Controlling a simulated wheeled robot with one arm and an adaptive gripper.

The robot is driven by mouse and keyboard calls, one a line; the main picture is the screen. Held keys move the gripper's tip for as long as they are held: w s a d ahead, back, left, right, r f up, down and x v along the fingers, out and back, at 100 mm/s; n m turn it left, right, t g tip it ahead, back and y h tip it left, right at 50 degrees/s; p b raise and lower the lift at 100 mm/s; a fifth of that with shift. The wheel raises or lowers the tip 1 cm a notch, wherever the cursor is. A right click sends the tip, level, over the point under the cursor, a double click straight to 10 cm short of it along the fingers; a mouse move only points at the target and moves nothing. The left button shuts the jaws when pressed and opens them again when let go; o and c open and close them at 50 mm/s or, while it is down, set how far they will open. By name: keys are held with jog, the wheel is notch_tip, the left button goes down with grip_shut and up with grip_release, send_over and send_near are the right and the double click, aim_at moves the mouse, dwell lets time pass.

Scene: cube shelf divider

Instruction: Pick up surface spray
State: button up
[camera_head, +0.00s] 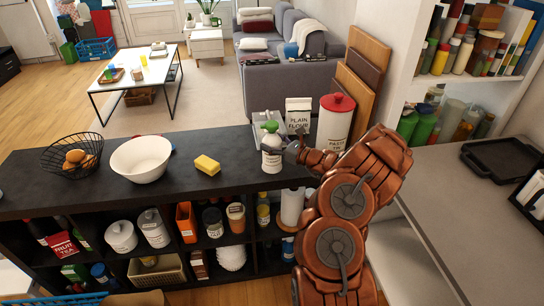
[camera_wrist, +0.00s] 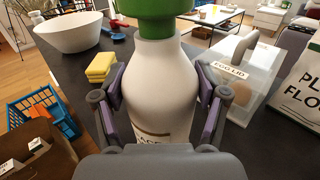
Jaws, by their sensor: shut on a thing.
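The surface spray (camera_head: 271,155) is a white bottle with a green top. It stands upright at the black shelf's top surface in the head view, right of the yellow sponge. In the wrist view the white bottle (camera_wrist: 158,85) fills the middle, its green top cut off by the upper edge. My gripper (camera_head: 285,147) reaches it from the right. In the wrist view my gripper (camera_wrist: 163,100) has a finger pad against each side of the bottle. I cannot tell whether the bottle's base touches the surface.
On the black shelf top (camera_head: 225,148) stand a wire basket (camera_head: 71,157), a white bowl (camera_head: 141,159), a yellow sponge (camera_head: 207,165), a clear lidded box (camera_wrist: 245,68), a plain flour packet (camera_head: 298,115) and a red-lidded canister (camera_head: 335,122). Boards lean behind the canister.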

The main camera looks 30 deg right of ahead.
jog(key=c, duration=0.8)
jog(key=shift+r, duration=0.15)
